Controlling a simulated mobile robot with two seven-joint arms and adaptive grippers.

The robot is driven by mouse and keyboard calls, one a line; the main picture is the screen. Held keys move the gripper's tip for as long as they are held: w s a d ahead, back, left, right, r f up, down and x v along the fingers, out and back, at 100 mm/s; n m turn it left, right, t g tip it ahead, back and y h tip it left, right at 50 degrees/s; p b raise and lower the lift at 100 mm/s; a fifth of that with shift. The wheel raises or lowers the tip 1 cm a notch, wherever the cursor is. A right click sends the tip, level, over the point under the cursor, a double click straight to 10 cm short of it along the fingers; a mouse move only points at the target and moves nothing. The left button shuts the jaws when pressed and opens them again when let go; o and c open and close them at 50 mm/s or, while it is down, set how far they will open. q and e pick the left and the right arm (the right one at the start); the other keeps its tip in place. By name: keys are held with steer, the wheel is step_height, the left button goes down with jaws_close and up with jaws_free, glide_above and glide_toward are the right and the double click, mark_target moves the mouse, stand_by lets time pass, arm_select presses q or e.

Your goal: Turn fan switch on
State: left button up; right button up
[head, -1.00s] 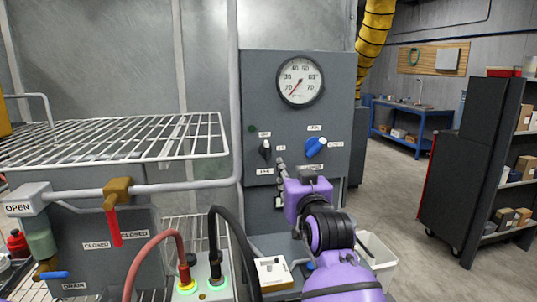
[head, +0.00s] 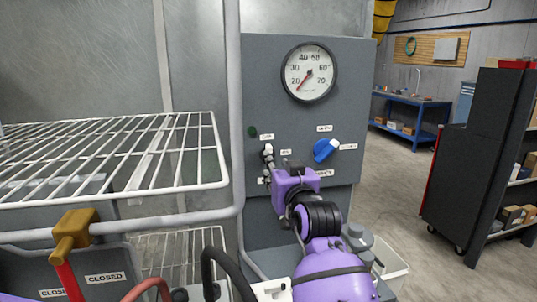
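The fan switch, a small dark knob (head: 266,150) with a light-coloured part, is on the grey control panel (head: 345,100), left of a blue knob (head: 325,150). Small labels surround it, too small to read surely. My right gripper (head: 270,160), on the purple arm, has its fingertips at the switch and covers its lower part. I cannot tell whether the fingers touch it or how far apart they are. A dark green indicator (head: 252,132) at upper left of the switch looks unlit. My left gripper is not in view.
A round gauge (head: 309,72) is above the switches, its needle at the low end. A wire rack (head: 120,150) and a grey pipe (head: 232,90) stand close on the left. A brass-coloured valve with a red handle (head: 65,275) is at lower left. Open floor (head: 400,190) lies right.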

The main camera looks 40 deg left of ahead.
arm_select(q)
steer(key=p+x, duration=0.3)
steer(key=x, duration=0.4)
steer(key=shift+p, duration=0.35)
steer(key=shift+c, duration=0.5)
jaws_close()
